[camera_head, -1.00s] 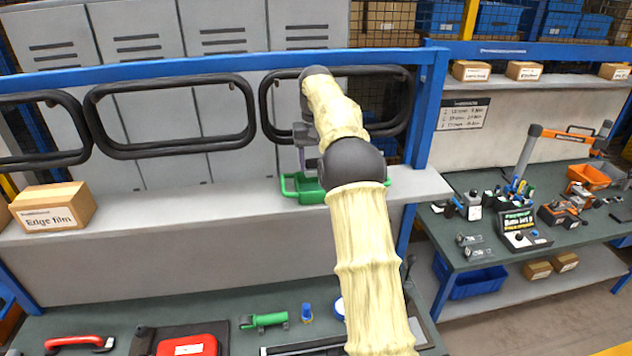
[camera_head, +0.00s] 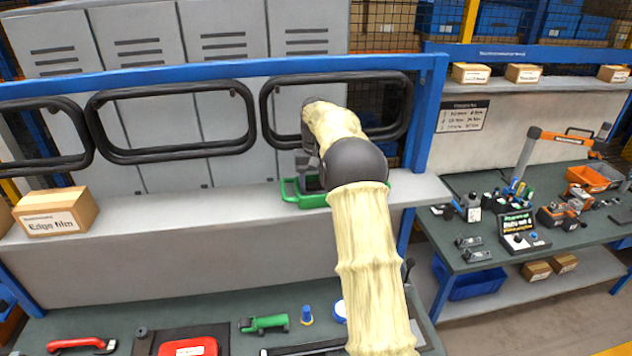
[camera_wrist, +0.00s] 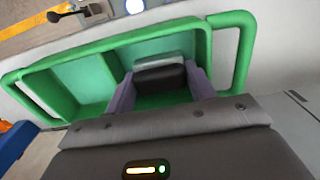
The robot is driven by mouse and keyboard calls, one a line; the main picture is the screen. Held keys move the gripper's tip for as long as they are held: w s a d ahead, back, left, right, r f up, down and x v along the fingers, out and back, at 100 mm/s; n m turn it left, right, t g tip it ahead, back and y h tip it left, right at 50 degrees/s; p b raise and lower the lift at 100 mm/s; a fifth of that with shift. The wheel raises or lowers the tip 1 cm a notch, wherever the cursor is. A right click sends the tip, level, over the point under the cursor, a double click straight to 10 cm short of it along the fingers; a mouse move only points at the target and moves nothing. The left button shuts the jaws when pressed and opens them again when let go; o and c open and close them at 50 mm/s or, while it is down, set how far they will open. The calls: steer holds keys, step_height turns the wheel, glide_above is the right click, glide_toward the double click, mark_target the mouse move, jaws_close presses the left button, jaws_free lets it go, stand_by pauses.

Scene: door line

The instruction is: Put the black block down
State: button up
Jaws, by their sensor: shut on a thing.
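The black block (camera_wrist: 160,78) shows in the wrist view between the two purple-grey fingers of my gripper (camera_wrist: 160,88), which is shut on it. A lighter grey strip lies along its far edge. The block is inside the right compartment of the green tray (camera_wrist: 95,47); I cannot tell whether it touches the tray floor. The left compartment looks empty. In the head view the green tray (camera_head: 290,191) sits on the grey shelf (camera_head: 240,205), and my gripper (camera_head: 309,178) reaches down into it, with the block hidden.
A cardboard box labelled Edge film (camera_head: 55,212) stands on the shelf at the left. Black hanging frames (camera_head: 172,152) and a blue rail are above the shelf. The lower bench holds a red case (camera_head: 190,347) and a green tool (camera_head: 264,323). The shelf between box and tray is clear.

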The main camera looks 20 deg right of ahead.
mark_target(316, 183)
steer(key=shift+f, duration=0.1)
steer(key=o, duration=1)
steer(key=shift+r, duration=6.1)
